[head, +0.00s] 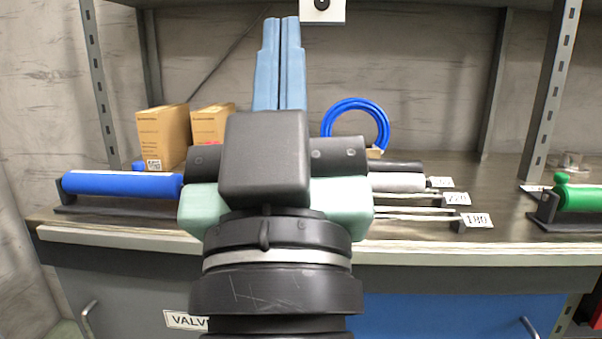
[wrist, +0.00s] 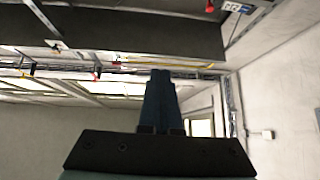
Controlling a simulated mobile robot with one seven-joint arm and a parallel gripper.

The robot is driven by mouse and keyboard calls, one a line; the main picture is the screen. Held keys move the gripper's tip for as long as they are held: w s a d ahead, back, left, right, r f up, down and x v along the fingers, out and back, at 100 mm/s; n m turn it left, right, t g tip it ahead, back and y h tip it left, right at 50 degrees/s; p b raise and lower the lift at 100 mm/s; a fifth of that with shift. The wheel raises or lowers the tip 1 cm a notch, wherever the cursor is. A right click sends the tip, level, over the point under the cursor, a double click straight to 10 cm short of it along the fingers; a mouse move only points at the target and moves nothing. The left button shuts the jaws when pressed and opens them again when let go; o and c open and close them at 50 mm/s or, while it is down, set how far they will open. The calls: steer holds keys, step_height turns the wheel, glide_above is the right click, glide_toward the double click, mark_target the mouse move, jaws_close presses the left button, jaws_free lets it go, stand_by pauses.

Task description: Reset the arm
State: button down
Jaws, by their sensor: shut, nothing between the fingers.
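My gripper (head: 279,62) points up in the middle of the head view, in front of the workbench. Its two blue fingers are together, with nothing between them. In the wrist view my gripper (wrist: 160,100) points toward the ceiling, and its fingers are also together. My arm rises from the bottom of the head view and hides the middle of the bench top.
The bench (head: 420,250) carries a blue cylinder (head: 120,184) at left, cardboard boxes (head: 163,135), a blue ring (head: 356,104), rods with number tags (head: 477,220), and a green cylinder (head: 580,198) at right. Metal shelf posts (head: 100,80) stand on both sides.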

step_height(320, 180, up, 40)
steer(key=s+d+m+t+p, duration=0.1)
steer(key=s+p, duration=0.1)
steer(key=p, duration=3.6)
steer(key=shift+s+r, duration=0.2)
steer(key=shift+s, duration=0.1)
steer(key=shift+d, duration=0.1)
